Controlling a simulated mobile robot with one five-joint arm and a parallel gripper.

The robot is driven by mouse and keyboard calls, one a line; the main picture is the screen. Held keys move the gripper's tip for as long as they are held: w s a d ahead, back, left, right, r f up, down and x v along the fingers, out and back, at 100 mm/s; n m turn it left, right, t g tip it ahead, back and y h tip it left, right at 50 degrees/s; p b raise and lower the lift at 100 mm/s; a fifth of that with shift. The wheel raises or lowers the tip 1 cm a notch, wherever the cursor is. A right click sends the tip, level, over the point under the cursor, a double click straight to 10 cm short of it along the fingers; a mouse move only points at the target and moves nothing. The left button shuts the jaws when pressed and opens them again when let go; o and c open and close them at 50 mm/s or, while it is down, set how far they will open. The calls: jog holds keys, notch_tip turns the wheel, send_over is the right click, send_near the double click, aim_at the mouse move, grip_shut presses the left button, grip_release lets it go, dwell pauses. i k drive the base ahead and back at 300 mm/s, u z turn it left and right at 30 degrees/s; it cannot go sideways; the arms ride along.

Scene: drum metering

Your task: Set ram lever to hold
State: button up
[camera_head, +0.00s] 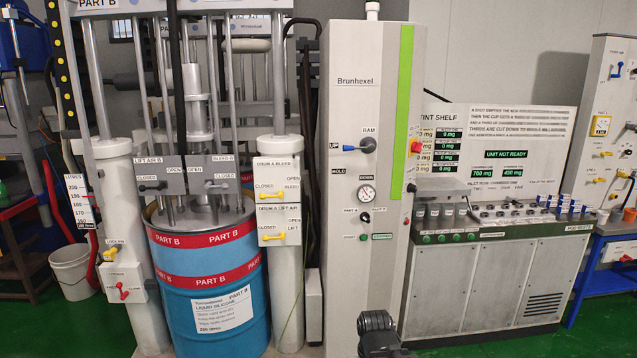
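The ram lever (358,147) is on the front of the tall white Brunhexel cabinet (352,110). It has a blue handle and a grey round hub, with the label RAM above it. The handle lies about level and points left at the label UP. The label HOLD (338,171) is lower left of the hub, and another label, which seems to read DOWN, is below it. My gripper (378,330) is the dark shape at the bottom, below and apart from the lever. Its fingers cannot be made out, so whether it is open or shut is unclear.
A pressure gauge (367,193) and small knobs sit below the lever. A red button (416,147) is on the cabinet's right side. A blue drum (208,290) stands at left between white columns with yellow levers (272,196). A dosing bench (490,285) stands at right.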

aim_at(369, 146)
jog(key=u, duration=0.75)
jog(key=i, duration=1.5)
jog(key=u, duration=0.7)
jog(key=k, duration=0.7)
jog(key=u, duration=0.3)
jog(key=i, duration=0.8)
